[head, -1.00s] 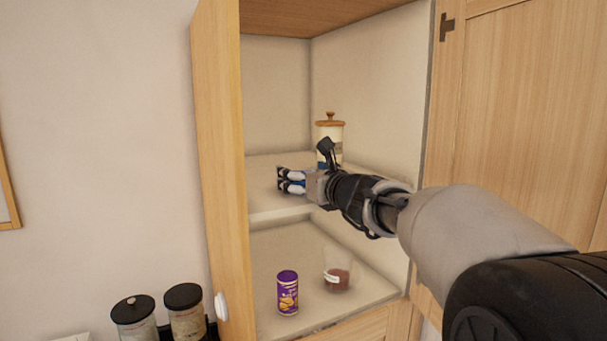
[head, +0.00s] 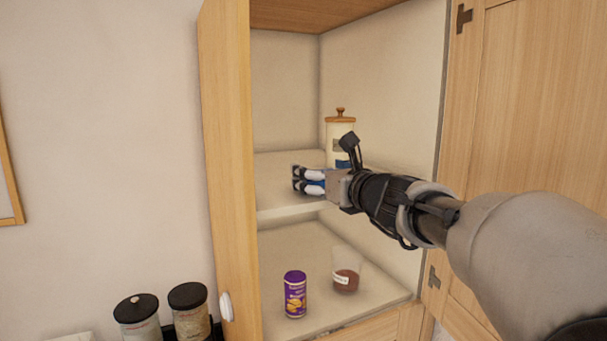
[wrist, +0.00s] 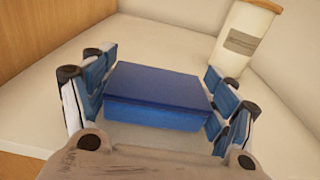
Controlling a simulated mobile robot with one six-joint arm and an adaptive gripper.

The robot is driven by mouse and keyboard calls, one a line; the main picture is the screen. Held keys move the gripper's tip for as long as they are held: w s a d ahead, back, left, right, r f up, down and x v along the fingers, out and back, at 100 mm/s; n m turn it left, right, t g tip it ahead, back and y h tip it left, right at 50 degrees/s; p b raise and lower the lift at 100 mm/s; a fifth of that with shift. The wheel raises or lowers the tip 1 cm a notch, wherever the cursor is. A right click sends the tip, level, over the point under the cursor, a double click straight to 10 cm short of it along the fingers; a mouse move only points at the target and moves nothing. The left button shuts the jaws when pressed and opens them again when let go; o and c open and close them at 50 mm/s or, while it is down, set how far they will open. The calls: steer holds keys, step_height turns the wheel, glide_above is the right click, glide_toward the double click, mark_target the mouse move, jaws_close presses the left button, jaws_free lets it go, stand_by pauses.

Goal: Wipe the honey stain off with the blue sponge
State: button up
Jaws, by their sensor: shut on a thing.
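The blue sponge (wrist: 158,92) is a flat dark blue block in the wrist view. It lies between the blue-padded fingers of my gripper (wrist: 160,95), which is shut on it. In the head view my gripper (head: 308,180) reaches into the open cabinet at the height of the upper shelf (head: 280,212), in front of the canister. There the sponge is mostly hidden by the fingers. I cannot tell whether the sponge touches the shelf. No honey stain shows in any view.
A cream canister (head: 340,128) with a wooden lid stands on the upper shelf. Below are a purple can (head: 295,294) and a clear cup (head: 345,272) with brown contents. The open door (head: 230,170) borders the left. Black-lidded jars (head: 137,312) stand outside.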

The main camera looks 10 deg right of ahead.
steer(key=shift+v, duration=1.05)
steer(key=shift+f+b+v, duration=0.15)
steer(key=shift+b+v, duration=0.1)
steer(key=shift+v, duration=0.55)
steer(key=shift+f+b+v, duration=0.15)
steer(key=shift+b+v, duration=0.1)
steer(key=shift+v, duration=0.5)
steer(key=shift+r+p, duration=1.3)
steer(key=shift+r, duration=0.3)
steer(key=shift+f, duration=0.1)
